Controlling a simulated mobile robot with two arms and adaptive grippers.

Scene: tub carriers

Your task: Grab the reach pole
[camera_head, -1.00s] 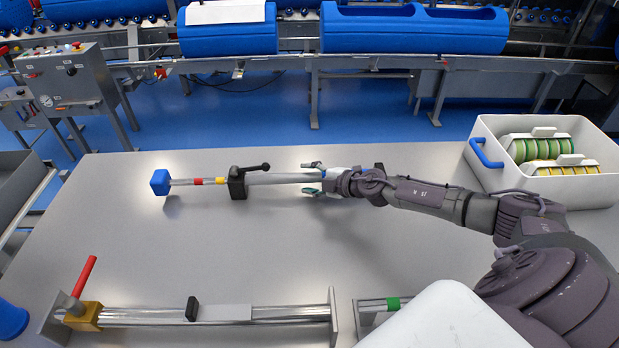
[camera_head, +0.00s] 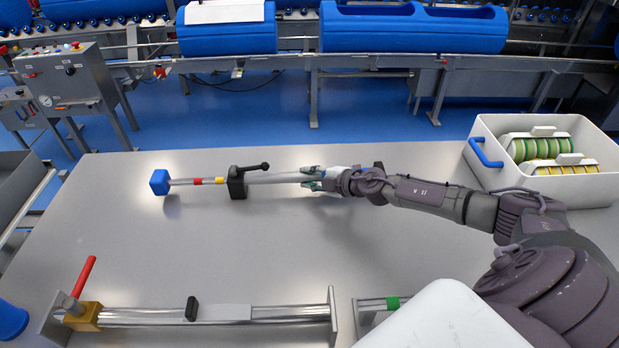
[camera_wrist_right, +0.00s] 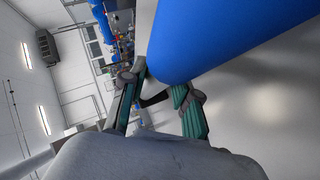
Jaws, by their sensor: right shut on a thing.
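The reach pole (camera_head: 278,179) lies level across the table towards the back. It has a silver tube, a blue block at its left end, red and yellow bands and a black bracket (camera_head: 236,183) with a lever. My right gripper (camera_head: 311,179) is shut on the tube, right of the bracket. My wrist and forearm hide the pole's right part. In the right wrist view, my green-padded fingers (camera_wrist_right: 160,108) show below a large blue rounded thing (camera_wrist_right: 215,35). I cannot tell which part that is. My left gripper is in no view.
A white tub (camera_head: 592,190) with a blue handle holds green and yellow carriers at the table's right. A railed fixture (camera_head: 250,314) with a red lever stands along the front edge. The middle of the table (camera_head: 200,250) is clear. A conveyor with blue tubs runs behind.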

